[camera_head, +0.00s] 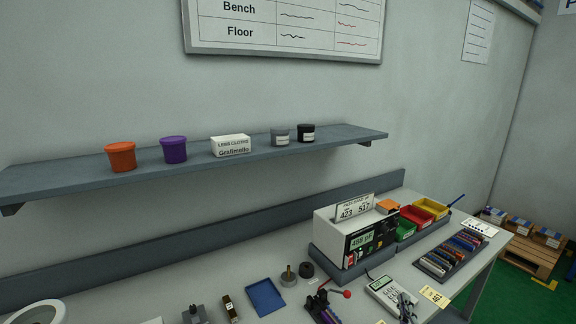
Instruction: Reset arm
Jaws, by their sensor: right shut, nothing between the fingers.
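My left gripper is not in view.
A wall shelf (70,178) holds tubs and a white box (231,146).

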